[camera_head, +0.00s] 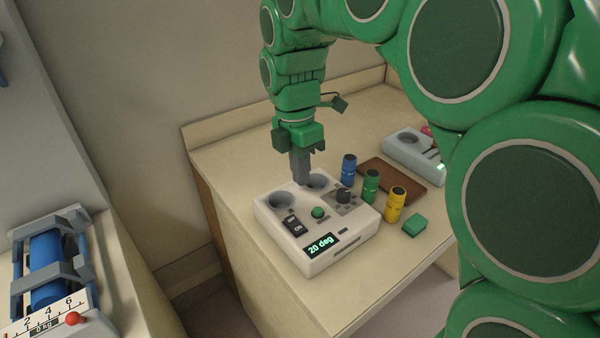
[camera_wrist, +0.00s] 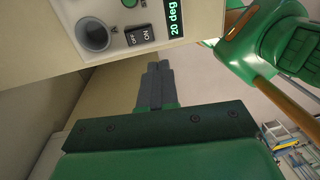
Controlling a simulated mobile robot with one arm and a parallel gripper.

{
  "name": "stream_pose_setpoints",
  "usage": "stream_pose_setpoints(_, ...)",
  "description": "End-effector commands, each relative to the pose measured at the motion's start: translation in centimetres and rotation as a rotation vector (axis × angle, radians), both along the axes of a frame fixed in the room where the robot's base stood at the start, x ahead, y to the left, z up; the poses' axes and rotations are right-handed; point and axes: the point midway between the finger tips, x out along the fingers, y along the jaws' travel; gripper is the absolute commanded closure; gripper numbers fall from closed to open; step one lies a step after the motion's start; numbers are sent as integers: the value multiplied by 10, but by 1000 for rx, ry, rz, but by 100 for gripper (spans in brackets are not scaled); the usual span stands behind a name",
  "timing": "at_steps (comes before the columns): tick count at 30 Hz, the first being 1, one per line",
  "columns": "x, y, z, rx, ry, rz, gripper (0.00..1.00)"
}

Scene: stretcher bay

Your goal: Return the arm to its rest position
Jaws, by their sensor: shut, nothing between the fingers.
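My green arm reaches in from the upper right of the head view and bends down over the table. My gripper (camera_head: 301,181) points down with its grey fingers shut and empty. In the head view the fingers overlap the back of a white device (camera_head: 345,257) with two round wells, a knob and a display reading 20 deg. In the wrist view the shut fingers (camera_wrist: 154,68) point toward the device (camera_wrist: 164,57), whose switch and one well show. I cannot tell whether the fingertips touch it.
Blue (camera_head: 348,170), green (camera_head: 370,187) and yellow (camera_head: 395,205) cylinders stand right of the device. A green block (camera_head: 414,225), a brown tray (camera_head: 376,171) and a pale blue device (camera_head: 404,152) are near them. A scale (camera_head: 52,312) with a blue roller stands at the lower left.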

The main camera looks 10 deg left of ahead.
Motion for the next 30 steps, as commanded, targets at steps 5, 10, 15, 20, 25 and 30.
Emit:
stream_pose_setpoints(5, 0, 0, 0, 0, 0, 0, 100)
stream_pose_setpoints(10, -1, -3, 0, -1, -1, -16, 100)
stream_pose_setpoints(15, -15, -29, 1, -11, -8, -179, 100)
stream_pose_setpoints(20, -39, -67, -1, -30, -21, -458, 100)
stream_pose_setpoints(25, -69, -106, -6, -56, -31, -766, 100)
stream_pose_setpoints(30, -104, -140, -13, -85, -38, -1079, 100)
